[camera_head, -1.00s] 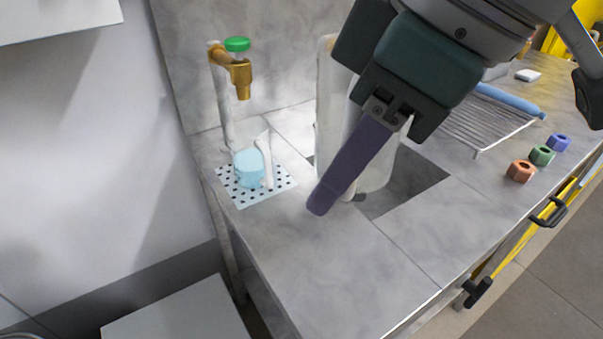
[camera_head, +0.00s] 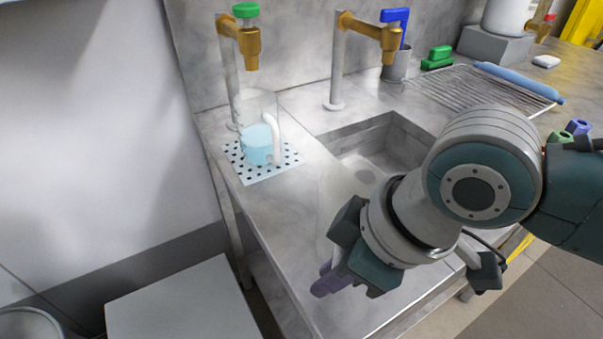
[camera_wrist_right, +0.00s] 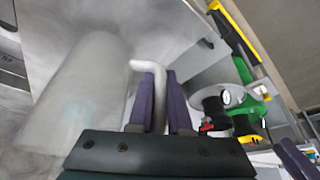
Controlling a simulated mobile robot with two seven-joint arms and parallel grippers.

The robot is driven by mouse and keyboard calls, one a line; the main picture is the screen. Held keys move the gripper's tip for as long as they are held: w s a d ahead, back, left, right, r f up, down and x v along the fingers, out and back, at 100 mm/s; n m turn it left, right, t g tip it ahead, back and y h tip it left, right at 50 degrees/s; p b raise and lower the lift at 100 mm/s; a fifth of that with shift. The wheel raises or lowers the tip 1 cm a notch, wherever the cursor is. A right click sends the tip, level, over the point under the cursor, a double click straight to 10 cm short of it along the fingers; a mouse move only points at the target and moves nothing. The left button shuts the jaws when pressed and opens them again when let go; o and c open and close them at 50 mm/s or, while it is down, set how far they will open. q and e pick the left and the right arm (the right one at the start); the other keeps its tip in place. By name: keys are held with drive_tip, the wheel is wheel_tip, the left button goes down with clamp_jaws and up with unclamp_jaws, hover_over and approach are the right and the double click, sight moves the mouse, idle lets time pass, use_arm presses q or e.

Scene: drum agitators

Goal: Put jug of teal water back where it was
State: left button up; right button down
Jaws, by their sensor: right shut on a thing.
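A clear jug (camera_head: 258,118) with a white handle and teal water (camera_head: 258,150) in its lower part stands on the white dotted mat (camera_head: 247,175), below the green-topped tap. My right gripper (camera_head: 335,282) is over the front of the counter, to the right and in front of that jug and apart from it. In the right wrist view, my right gripper (camera_wrist_right: 158,88) is shut on the white handle (camera_wrist_right: 155,112) of a second clear jug (camera_wrist_right: 75,95). This one looks pale, and I cannot tell what it holds. In the head view it is only a faint outline.
A sink (camera_head: 375,150) lies open behind my right arm, under a blue-handled tap (camera_head: 394,30). A wire rack (camera_head: 480,88) with a blue roll stands at the back right. A white low surface (camera_head: 180,305) is at front left. The counter's front left is clear.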

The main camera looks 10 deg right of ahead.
drive_tip(key=shift+f, duration=0.65)
drive_tip(key=shift+f, duration=0.1)
drive_tip(key=shift+f, duration=0.15)
drive_tip(key=c, duration=0.8)
unclamp_jaws()
drive_tip(key=shift+c, duration=0.2)
